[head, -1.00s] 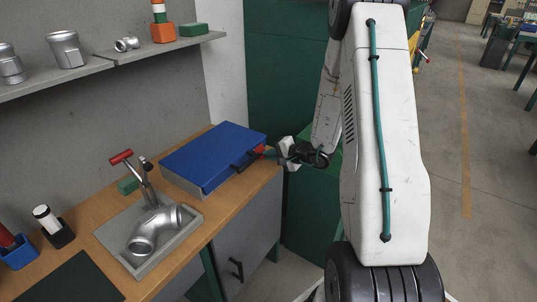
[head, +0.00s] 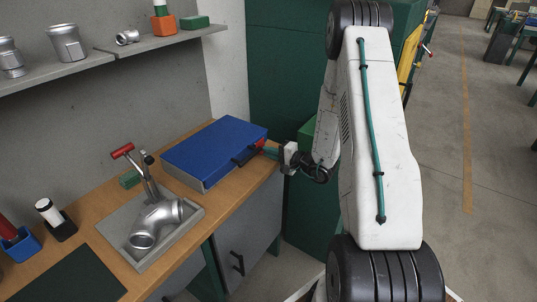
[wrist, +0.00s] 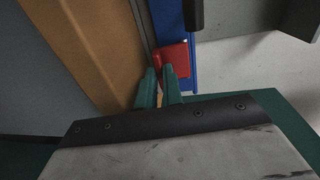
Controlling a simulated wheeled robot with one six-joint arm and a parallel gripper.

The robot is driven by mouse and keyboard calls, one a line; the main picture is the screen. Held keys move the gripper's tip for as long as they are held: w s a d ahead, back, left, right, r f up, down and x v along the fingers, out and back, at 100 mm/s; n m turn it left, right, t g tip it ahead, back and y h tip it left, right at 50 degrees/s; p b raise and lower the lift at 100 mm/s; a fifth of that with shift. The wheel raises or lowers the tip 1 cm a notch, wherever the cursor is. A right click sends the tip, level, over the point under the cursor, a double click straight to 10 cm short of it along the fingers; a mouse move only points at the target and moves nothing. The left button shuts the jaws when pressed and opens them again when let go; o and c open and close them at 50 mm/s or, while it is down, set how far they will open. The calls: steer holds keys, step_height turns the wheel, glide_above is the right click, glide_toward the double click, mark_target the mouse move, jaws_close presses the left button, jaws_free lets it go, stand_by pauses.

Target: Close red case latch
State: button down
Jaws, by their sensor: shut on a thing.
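The blue case (head: 215,150) lies closed on the wooden bench, with a black handle (head: 244,158) on its front. Its red latch (head: 261,144) is at the right end of the front. My gripper (head: 272,152) is at that latch, reaching in from the right. In the wrist view the red latch (wrist: 175,58) sits against the blue case edge (wrist: 190,75). My two green fingers (wrist: 160,85) are close together at the latch, shut on it. The right finger overlaps its lower edge. The exact grip and the latch's catch are hidden.
A shelf (head: 165,39) hangs above. A green cabinet stands behind my arm. The bench's right end is close to the latch.

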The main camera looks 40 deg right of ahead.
steer(key=shift+s+a+f, duration=0.15)
steer(key=shift+a+f, duration=0.05)
steer(key=shift+a, duration=0.05)
steer(key=c, duration=1.5)
jaws_free()
steer(key=shift+r, duration=0.1)
steer(key=shift+c, duration=0.2)
steer(key=shift+d, duration=0.1)
steer(key=v, duration=0.7)
steer(key=shift+s, duration=0.3)
steer(key=shift+d+r, duration=0.1)
